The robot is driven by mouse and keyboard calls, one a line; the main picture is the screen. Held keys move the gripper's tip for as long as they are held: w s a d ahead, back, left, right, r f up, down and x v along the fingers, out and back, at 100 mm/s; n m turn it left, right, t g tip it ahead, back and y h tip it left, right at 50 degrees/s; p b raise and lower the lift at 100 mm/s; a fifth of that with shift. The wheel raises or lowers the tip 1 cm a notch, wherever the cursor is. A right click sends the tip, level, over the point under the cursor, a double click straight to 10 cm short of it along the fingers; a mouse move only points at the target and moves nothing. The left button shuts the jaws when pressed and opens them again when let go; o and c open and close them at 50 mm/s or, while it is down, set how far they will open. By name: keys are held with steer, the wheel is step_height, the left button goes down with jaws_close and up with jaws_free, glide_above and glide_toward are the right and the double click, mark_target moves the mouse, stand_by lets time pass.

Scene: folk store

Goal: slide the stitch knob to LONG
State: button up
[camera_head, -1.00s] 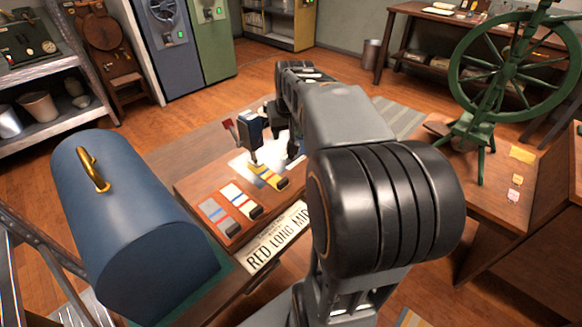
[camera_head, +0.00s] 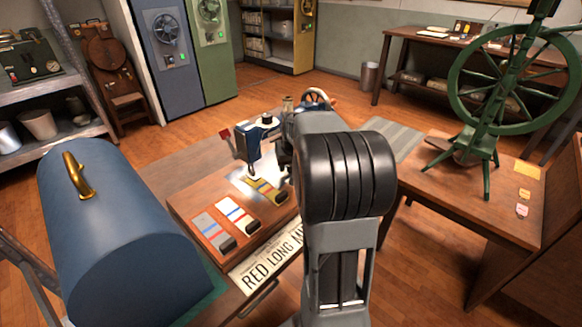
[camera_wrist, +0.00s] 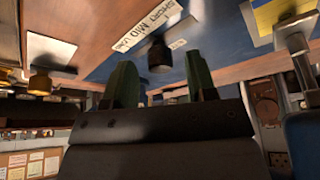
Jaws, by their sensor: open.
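A sewing machine (camera_head: 262,148) with a dark blue body stands on the wooden table. In the wrist view, a dark round stitch knob (camera_wrist: 160,55) projects from its blue panel. A pale label strip (camera_wrist: 148,22) reading SHORT, MID and a partly legible LONG runs slantwise beside the knob. I cannot tell exactly which mark the knob is at. My gripper (camera_wrist: 163,80) is open, with green fingertips on either side of the knob in the picture. Contact is not visible. In the head view my own arm largely hides the gripper and the knob.
A brass-coloured knob (camera_wrist: 40,84) is left in the wrist view. Colored cloth samples (camera_head: 237,216) lie before the machine, near a sign (camera_head: 272,262). A blue domed cover (camera_head: 125,235) stands left. A green spinning wheel (camera_head: 490,105) stands on the right table.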

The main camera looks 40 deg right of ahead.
steer(key=shift+w+d+f, duration=0.1)
steer(key=shift+w+f, duration=0.05)
steer(key=shift+f, duration=0.35)
steer(key=shift+c, duration=0.2)
jaws_close()
